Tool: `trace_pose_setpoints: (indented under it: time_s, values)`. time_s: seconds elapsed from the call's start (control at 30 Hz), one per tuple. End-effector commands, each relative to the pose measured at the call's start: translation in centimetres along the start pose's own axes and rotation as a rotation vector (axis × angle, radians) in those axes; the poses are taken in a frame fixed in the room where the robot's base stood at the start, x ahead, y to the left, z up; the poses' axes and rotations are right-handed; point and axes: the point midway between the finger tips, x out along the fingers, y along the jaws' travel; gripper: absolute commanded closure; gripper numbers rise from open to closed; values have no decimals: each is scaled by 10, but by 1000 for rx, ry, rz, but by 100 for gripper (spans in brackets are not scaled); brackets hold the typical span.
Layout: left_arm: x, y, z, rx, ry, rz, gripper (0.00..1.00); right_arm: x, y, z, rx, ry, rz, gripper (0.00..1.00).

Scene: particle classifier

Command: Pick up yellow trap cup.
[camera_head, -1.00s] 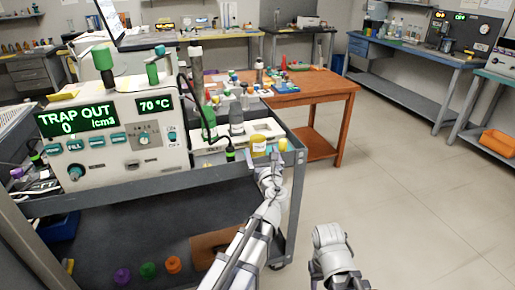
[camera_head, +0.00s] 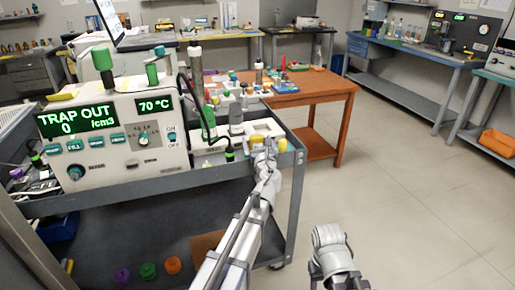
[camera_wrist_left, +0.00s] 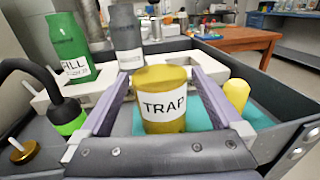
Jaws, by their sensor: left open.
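The yellow trap cup (camera_wrist_left: 163,112) has a white label reading TRAP and stands upright on a teal surface in the left wrist view. My left gripper (camera_wrist_left: 162,78) is open, with one finger on each side of the cup; I cannot tell whether either finger touches it. In the head view my left gripper (camera_head: 264,150) is at the right end of the grey cart and largely covers the cup. My right gripper does not show; only part of my right arm is seen at the bottom of the head view.
A green FILL bottle (camera_wrist_left: 68,45) and a grey bottle (camera_wrist_left: 126,35) stand behind the cup. A smaller yellow piece (camera_wrist_left: 237,94) is close to the right finger. A black hose with a green end (camera_wrist_left: 68,120) is at the left. The cart's raised rim (camera_head: 293,150) borders this area.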

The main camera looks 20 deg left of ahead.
Motion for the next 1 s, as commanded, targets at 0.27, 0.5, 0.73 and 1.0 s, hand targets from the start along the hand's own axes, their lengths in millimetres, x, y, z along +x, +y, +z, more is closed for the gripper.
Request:
trace_pose_setpoints:
  time_s: [0.27,0.5,0.73,1.0]
  values:
    - [-1,0,0,0,0,0,25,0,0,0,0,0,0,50]
    - [-1,0,0,0,0,0,52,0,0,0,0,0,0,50]
    - [-1,0,0,0,0,0,78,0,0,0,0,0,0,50]
    - [-1,0,0,0,0,0,82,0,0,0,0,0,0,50]
